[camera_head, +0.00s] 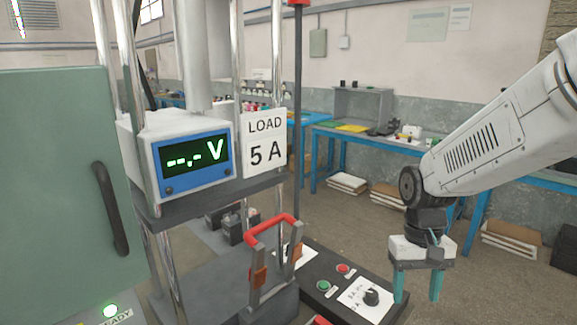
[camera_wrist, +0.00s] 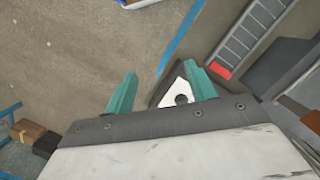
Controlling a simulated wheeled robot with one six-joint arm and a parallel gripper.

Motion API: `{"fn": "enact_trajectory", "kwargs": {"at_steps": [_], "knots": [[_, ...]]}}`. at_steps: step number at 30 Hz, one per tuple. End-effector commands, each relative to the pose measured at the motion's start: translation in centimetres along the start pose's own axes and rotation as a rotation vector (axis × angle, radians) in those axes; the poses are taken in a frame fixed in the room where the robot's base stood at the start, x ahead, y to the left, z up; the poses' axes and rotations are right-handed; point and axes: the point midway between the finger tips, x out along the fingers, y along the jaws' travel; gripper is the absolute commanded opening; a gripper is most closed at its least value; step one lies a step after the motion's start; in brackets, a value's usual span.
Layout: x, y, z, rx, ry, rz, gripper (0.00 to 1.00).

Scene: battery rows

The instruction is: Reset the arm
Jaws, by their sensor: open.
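My arm comes in from the right in the head view. My gripper (camera_head: 418,286) hangs at its end, pointing down, with its two teal fingers apart and nothing between them. In the wrist view my gripper (camera_wrist: 160,90) also shows open and empty, with the floor and part of the control panel beyond it. In the head view the gripper is at the right end of the dark control panel (camera_head: 318,262). I cannot tell how high it is above the panel.
A voltmeter (camera_head: 195,160) reading "--.- V" stands on a shelf beside a "LOAD 5 A" sign (camera_head: 263,142). Below is a red-handled clamp (camera_head: 272,230). The panel has a green button (camera_head: 323,286), a red button (camera_head: 342,268) and a black knob (camera_head: 371,297). A green door (camera_head: 60,190) fills the left.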

Motion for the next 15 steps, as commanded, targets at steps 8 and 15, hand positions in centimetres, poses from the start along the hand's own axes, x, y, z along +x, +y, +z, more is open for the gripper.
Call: {"fn": "enact_trajectory", "kwargs": {"at_steps": [8,15], "knots": [[-3.9,1.2,9.9,-0.036,0.060,-0.005,0.56],[-5.2,1.9,16.4,-0.044,0.162,-0.008,0.56]]}}
